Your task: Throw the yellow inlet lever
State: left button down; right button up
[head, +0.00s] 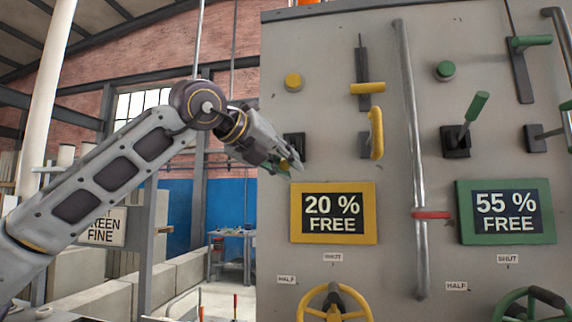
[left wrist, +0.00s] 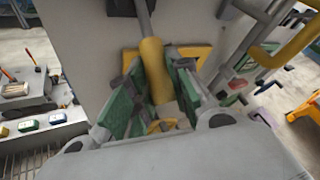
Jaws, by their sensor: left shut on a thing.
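The yellow lever (left wrist: 153,68) shows in the left wrist view as a yellow grip on a grey shaft, running up to a dark base (left wrist: 121,7). My left gripper (left wrist: 158,98) is shut on it, the grip lying between the green finger pads. In the head view my left gripper (head: 286,163) is at the left edge of the grey panel, in front of the lever's black mount (head: 298,145). The fingers hide most of the lever there. My right gripper is not in view.
The grey panel (head: 330,50) carries a yellow button (head: 292,82), yellow slider (head: 368,88) and yellow handle (head: 376,133) nearby. Below are a "20 % FREE" sign (head: 333,240) and a yellow wheel (head: 333,302). A similar green lever (head: 474,106) stands right, past a vertical pipe (head: 408,150).

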pick_arm(q)
jog(key=shift+f, duration=0.25)
jog(key=c, duration=1.3)
grip_release()
jog(key=shift+r, duration=0.1)
jog(key=shift+r, duration=0.1)
jog(key=shift+v, duration=6)
